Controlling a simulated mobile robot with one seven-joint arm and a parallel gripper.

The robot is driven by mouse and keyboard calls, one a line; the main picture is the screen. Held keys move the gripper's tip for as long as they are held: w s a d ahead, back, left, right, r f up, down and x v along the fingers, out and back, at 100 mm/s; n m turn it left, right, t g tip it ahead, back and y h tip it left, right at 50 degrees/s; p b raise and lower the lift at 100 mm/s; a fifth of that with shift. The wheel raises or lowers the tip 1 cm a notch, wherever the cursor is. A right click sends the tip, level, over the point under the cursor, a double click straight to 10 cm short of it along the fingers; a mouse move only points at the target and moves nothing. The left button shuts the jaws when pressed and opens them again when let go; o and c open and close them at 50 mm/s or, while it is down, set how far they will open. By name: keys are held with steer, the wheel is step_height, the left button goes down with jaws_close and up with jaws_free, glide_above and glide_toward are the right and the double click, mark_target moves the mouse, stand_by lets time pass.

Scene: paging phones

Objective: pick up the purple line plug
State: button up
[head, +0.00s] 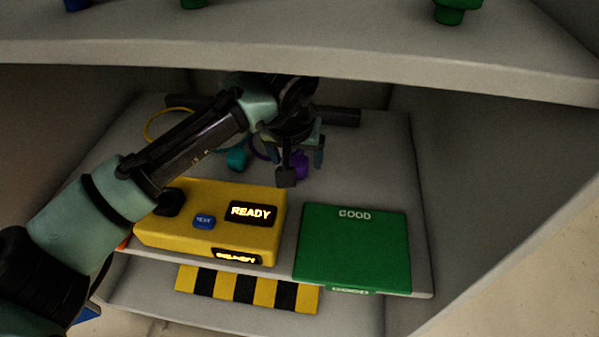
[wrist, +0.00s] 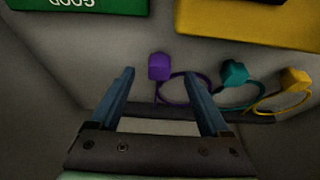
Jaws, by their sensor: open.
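The purple line plug (wrist: 159,67) stands on the grey shelf, with a purple cord looping from it toward a dark bar. In the wrist view it is just beyond my gripper (wrist: 169,75), roughly between the lines of the two fingers and nearer the left one. The fingers are open, with nothing between them. In the head view the purple plug (head: 300,164) shows beside my gripper (head: 302,168), partly hidden by a finger. I cannot tell from these views how high the fingers are above the shelf.
A teal plug (wrist: 234,73) and a yellow plug (wrist: 294,79) stand to the right in the wrist view, their cords near the purple one. A yellow box (head: 215,243) reading READY and a green GOOD pad (head: 353,250) lie in front. An upper shelf (head: 300,50) overhangs.

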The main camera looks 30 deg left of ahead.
mark_target(299, 163)
steer(key=shift+w+a+b, duration=0.3)
steer(key=shift+w, duration=0.35)
steer(key=b+x, duration=0.3)
steer(key=x, duration=0.2)
steer(key=shift+s+d, duration=0.1)
jaws_close()
